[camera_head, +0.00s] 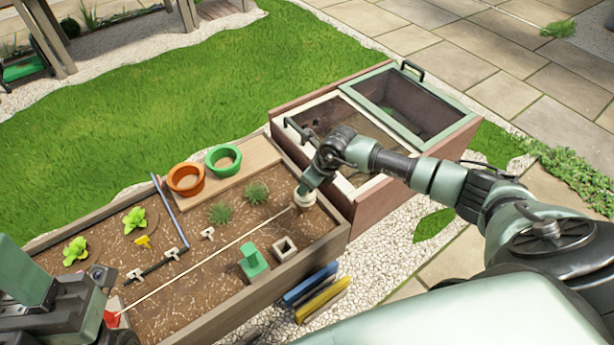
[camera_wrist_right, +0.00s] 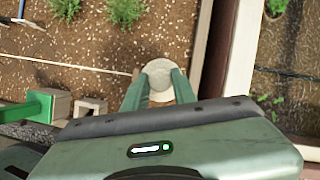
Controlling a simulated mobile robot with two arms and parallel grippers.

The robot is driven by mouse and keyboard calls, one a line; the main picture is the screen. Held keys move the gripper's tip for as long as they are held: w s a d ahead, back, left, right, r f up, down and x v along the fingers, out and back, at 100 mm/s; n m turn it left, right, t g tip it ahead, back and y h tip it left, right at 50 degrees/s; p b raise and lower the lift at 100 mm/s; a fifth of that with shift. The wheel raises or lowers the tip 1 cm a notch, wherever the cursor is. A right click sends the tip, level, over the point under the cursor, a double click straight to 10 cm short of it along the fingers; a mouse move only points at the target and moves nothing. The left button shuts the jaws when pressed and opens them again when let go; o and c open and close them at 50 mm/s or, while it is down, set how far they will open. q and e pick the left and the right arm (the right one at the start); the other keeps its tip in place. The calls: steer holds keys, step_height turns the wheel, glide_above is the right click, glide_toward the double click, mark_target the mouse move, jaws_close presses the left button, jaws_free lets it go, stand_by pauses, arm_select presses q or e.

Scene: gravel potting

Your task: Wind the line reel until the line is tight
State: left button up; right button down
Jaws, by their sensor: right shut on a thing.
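The line reel (camera_head: 304,204) is a pale round piece at the right end of the planting bed. My right gripper (camera_head: 302,192) is shut on it from above; in the right wrist view the reel's round top (camera_wrist_right: 158,72) shows between the two green fingers (camera_wrist_right: 158,90). The pale line (camera_head: 205,262) runs from the reel across the soil to a small red piece (camera_head: 112,318) at the lower left. It looks nearly straight in the head view; I cannot tell its tension. My left gripper (camera_head: 100,290) is beside the red piece, its fingers not clear.
A green block tool (camera_head: 253,262) and a small square pot (camera_head: 285,248) stand in front of the line. A cold frame (camera_head: 455,132) adjoins the bed's right side.

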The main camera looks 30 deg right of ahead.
steer(key=shift+a+r+m, duration=0.1)
steer(key=shift+r+m, duration=0.05)
steer(key=shift+m, duration=0.15)
steer(key=shift+m+h+p, duration=0.3)
steer(key=shift+m+p, duration=0.2)
steer(key=shift+p, duration=0.15)
steer(key=c, duration=1.1)
jaws_free()
steer(key=shift+c, duration=0.2)
